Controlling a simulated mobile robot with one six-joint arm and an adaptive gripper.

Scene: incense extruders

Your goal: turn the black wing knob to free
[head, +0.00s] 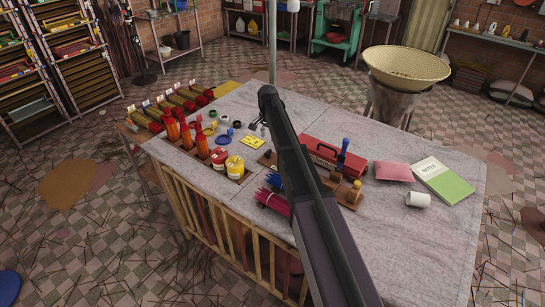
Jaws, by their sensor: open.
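Several incense extruders (180,101) with dark red ends and small tags lie in a row at the table's back left. I cannot single out the black wing knob at this size; a part of the table is hidden behind my arm. My gripper (257,126) hangs from the far end of my arm over the middle of the table, to the right of the extruders. It is small and dark here, open, with nothing seen between its fingers.
Orange bottles (201,140) and tins (235,167) stand at the table's left front. Coloured rings (221,138) and a yellow card (253,142) lie near my gripper. A red toolbox (325,151), a pink pouch (394,171) and a green notebook (447,182) are to the right. A pole rises behind.

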